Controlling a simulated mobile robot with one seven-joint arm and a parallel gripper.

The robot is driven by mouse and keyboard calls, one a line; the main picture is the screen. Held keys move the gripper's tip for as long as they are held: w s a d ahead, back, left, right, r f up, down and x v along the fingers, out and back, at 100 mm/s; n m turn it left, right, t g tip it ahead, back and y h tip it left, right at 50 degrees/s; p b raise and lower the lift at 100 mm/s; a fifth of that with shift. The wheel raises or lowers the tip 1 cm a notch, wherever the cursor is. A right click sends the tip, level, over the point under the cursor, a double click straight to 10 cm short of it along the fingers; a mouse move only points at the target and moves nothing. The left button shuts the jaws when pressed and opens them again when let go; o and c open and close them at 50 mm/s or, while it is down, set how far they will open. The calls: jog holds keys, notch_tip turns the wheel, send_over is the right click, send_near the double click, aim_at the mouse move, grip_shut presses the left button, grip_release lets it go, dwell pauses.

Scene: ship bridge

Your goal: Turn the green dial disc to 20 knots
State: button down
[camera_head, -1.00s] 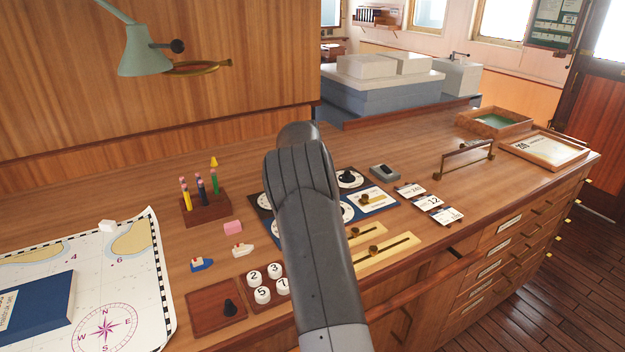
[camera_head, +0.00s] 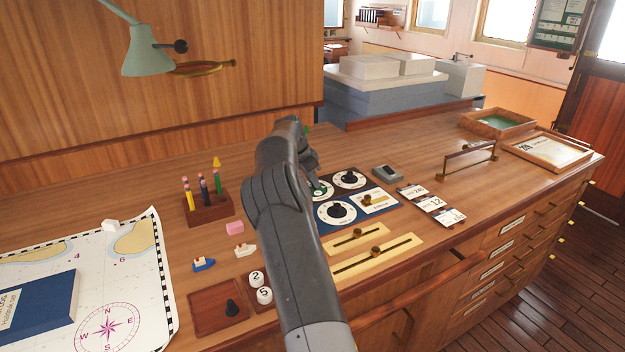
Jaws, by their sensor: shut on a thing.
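A dark dial panel (camera_head: 368,214) lies on the wooden counter. The green dial disc (camera_head: 320,191) sits at its upper left, and its white ring is partly hidden by my arm. My gripper (camera_head: 314,181) points down over this dial, and its fingers appear closed on the middle of it. The fingertips are small and partly hidden, so the dial's exact reading cannot be made out. Two other round dials with black knobs show: one at the upper right (camera_head: 349,179) and one below (camera_head: 336,212). The panel's left part is behind my arm.
A yellow slider plate (camera_head: 376,259) lies in front of the panel. A grey box (camera_head: 387,173) and flip cards (camera_head: 433,203) are to its right. A pencil block (camera_head: 208,210), toy boats and a chart (camera_head: 130,262) lie to the left. My arm crosses the counter's middle.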

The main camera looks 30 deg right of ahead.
jog(key=shift+m, duration=0.3)
jog(key=c, duration=1.3)
grip_release()
jog(key=shift+o, duration=0.2)
jog(key=v, duration=1)
jog(key=shift+w+r, duration=0.15)
jog(key=shift+r, duration=0.25)
jog(key=shift+a, duration=0.15)
